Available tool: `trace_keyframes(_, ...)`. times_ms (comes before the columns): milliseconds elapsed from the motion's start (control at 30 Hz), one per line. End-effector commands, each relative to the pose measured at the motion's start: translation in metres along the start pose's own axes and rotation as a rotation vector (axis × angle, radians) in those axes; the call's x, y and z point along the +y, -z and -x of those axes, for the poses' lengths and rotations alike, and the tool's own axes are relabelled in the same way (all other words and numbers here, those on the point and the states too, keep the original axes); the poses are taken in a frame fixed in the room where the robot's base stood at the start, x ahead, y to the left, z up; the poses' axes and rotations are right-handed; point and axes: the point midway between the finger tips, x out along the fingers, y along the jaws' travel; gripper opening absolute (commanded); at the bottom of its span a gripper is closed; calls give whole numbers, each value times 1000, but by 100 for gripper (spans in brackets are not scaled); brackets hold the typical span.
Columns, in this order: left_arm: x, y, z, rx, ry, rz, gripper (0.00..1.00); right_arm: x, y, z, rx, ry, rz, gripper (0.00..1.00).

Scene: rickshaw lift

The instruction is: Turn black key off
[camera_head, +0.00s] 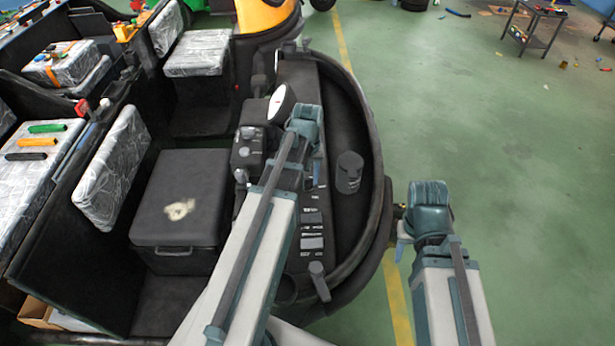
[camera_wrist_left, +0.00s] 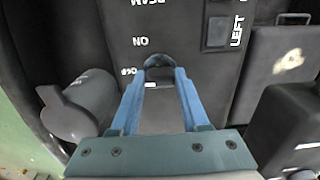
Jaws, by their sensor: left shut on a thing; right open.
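The black key (camera_wrist_left: 157,64) is a small dark rounded piece on the dark dashboard panel, in the left wrist view. White lettering for ON and OFF sits just left of it. The blue fingers of my left gripper (camera_wrist_left: 161,75) are shut on the key from both sides.
A dark lever (camera_wrist_left: 72,115) stands left of the key in the left wrist view. A round white-faced gauge (camera_head: 281,104) and a black cylinder (camera_head: 349,172) are near my left arm. A black box (camera_head: 182,200) lies left.

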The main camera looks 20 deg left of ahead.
Motion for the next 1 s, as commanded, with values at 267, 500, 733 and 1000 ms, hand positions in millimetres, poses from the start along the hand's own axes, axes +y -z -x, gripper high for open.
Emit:
trace_keyframes(267, 0, 0, 0, 0, 0, 2, 63, 0, 0, 0, 0, 0, 0, 50)
trace_keyframes(500, 0, 0, 0, 0, 0, 1, 75, 0, 0, 0, 0, 0, 0, 50)
trace_keyframes(733, 0, 0, 3, 0, 0, 1, 75, 0, 0, 3, 0, 0, 0, 50)
trace_keyframes(1000, 0, 0, 25, 0, 0, 0, 75, 2, -2, 25, 0, 1, -4, 50)
